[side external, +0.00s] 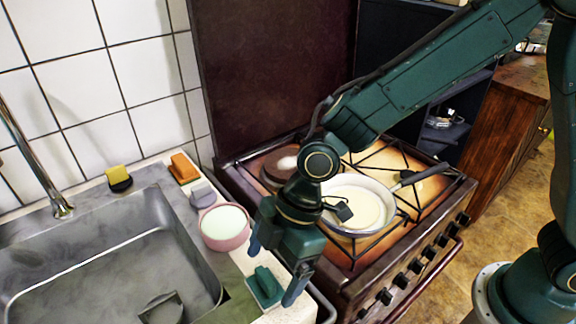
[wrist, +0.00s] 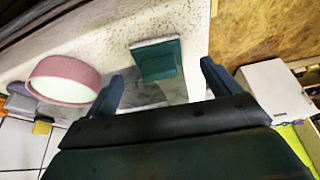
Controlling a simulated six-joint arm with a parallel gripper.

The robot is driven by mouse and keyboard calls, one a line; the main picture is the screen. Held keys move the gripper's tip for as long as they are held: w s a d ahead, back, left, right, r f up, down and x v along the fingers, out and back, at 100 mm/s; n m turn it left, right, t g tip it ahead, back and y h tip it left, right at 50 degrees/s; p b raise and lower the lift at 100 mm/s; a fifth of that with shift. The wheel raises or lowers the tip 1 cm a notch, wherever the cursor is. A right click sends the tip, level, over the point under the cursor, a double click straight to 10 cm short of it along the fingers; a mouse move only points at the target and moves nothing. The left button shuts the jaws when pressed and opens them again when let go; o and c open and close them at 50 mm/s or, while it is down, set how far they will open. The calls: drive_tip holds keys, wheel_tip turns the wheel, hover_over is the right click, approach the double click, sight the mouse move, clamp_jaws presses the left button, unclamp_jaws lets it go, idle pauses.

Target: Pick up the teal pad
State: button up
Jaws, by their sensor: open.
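The teal pad (side external: 265,287) lies on the pale counter strip between the sink and the cooker. It has a raised grip on top, and in the wrist view the teal pad (wrist: 157,60) shows a pale layer along one edge. My gripper (side external: 274,268) is open and empty, pointing down close to the pad. In the side view its two fingers appear on either side of the pad. In the wrist view the pad lies just beyond my gripper (wrist: 161,82), between the lines of the two fingers. I see no contact with the pad.
A pink bowl (side external: 225,228) stands on the counter behind the pad. Grey (side external: 202,195), orange (side external: 184,168) and yellow (side external: 119,178) pads lie farther back. The sink (side external: 60,260) is at left. The cooker (side external: 350,262) with a pan (side external: 358,203) is at right.

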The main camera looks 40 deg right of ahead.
sight(267, 275)
drive_tip(key=shift+x, duration=1.7)
drive_tip(key=shift+w+a, duration=0.1)
drive_tip(key=c, duration=1.1)
